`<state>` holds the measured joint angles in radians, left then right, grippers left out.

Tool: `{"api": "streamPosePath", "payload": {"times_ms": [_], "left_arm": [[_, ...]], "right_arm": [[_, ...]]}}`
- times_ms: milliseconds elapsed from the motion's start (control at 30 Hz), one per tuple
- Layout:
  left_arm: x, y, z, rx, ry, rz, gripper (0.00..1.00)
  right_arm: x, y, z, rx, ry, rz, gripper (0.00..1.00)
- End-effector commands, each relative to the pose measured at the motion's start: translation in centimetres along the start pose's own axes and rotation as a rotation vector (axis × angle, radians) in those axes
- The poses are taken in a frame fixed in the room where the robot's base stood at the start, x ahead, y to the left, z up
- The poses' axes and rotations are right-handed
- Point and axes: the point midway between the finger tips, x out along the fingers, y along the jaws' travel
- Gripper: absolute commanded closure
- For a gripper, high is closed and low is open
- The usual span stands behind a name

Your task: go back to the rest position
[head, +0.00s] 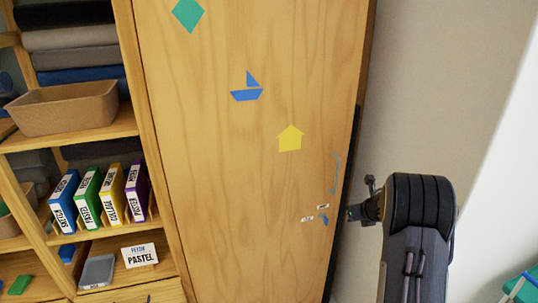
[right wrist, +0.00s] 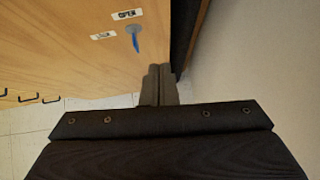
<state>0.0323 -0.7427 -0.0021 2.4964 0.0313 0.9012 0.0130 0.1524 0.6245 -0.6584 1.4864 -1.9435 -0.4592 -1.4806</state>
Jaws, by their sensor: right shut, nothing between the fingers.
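My right arm (head: 415,225) comes up from the lower right in the head view, beside the wooden cabinet door. Its fingers are mostly hidden there behind the wrist. In the right wrist view my right gripper (right wrist: 159,85) is shut and empty, just beside the door's edge. I cannot tell whether it touches the door. My left gripper is not in view.
The wooden cabinet door (head: 225,150) is shut, with a handle (head: 336,173) and a blue pointer (head: 323,219) between small labels. Shelves at left hold coloured boxes (head: 87,197) and a brown bin (head: 64,107). A plain wall (head: 440,80) stands at right.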

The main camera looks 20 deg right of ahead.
Motion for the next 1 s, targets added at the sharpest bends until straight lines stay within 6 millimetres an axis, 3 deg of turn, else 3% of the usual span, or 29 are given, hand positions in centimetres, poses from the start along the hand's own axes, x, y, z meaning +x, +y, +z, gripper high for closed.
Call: {"api": "streamPosePath", "payload": {"times_ms": [133,233,367,467,567,700,800,967,1000], "left_arm": [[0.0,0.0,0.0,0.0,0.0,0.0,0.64],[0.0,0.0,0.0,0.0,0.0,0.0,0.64],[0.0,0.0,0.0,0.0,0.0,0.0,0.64],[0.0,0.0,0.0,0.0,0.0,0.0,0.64],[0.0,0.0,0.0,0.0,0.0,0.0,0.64],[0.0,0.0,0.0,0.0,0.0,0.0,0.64],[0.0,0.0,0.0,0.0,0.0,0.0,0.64],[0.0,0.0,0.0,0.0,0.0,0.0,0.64],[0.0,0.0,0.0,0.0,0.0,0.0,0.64]], "right_arm": [[-0.8,0.0,0.7,0.064,-0.029,-0.008,1.0],[-3.4,-0.2,2.7,0.297,-0.122,-0.034,1.0],[-9.7,-0.2,4.6,0.879,-0.279,-0.055,1.0],[-14.9,1.1,3.5,1.403,-0.331,-0.039,1.0],[-19.5,4.0,0.3,1.904,-0.288,-0.021,1.0],[-24.9,10.4,-6.2,2.501,-0.076,-0.056,1.0],[-28.0,15.3,-10.8,2.799,0.123,-0.143,1.0],[-31.8,21.4,-16.8,3.075,0.409,-0.34,1.0],[-32.5,22.5,-17.8,-3.054,-0.453,0.379,1.0]]}}
